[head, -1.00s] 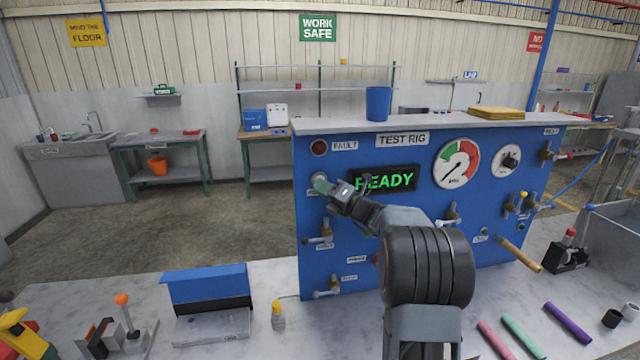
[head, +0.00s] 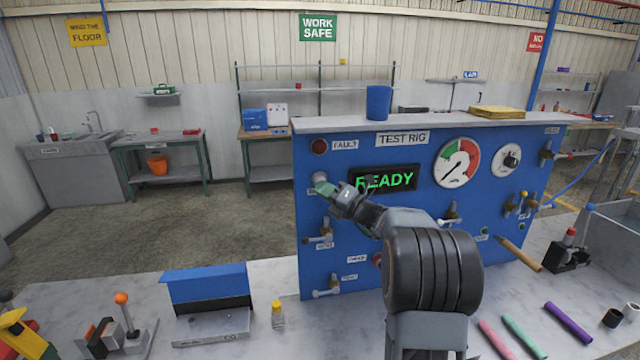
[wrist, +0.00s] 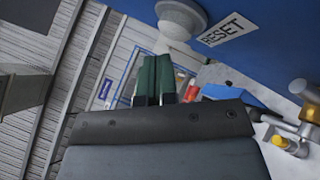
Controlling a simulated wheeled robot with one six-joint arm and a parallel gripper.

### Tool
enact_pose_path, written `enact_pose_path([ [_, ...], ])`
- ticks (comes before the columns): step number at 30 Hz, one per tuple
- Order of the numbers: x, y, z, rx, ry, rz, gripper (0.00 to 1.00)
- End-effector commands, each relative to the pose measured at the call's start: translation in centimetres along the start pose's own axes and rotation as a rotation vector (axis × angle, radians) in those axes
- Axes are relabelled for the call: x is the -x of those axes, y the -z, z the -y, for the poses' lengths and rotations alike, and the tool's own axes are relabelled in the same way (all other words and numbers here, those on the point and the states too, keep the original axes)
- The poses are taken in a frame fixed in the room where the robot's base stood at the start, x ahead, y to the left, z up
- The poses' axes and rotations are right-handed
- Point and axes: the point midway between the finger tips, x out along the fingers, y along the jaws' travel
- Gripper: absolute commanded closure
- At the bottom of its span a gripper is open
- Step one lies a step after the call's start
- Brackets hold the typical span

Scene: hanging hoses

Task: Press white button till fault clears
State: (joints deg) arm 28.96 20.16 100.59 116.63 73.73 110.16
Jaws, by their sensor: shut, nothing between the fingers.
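The white button (wrist: 182,18) sticks out of the blue panel beside a RESET label (wrist: 226,30) in the wrist view. In the head view the button (head: 319,177) shows at the panel's left side, partly behind my fingertips. My gripper (head: 325,189) is shut and empty, its green fingers (wrist: 154,78) close together just in front of the button. I cannot tell whether the tips touch it. The FAULT lamp (head: 319,147) above looks dark red, not bright. The display (head: 385,179) reads READY in green letters.
The test rig (head: 340,250) carries several valves, a gauge (head: 457,163) and a knob (head: 508,159). A brass valve (wrist: 302,115) is at the wrist view's right. A blue box (head: 205,285) and yellow-capped bottle (head: 277,314) stand on the bench at lower left.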

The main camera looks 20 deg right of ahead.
Motion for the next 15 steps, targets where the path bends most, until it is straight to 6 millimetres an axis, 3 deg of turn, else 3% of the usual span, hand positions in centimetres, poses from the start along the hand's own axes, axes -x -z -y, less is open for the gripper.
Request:
enact_pose_path([
  [15,0.74,0.53,-0.56,0.001,-0.001,0.0,1.0],
])
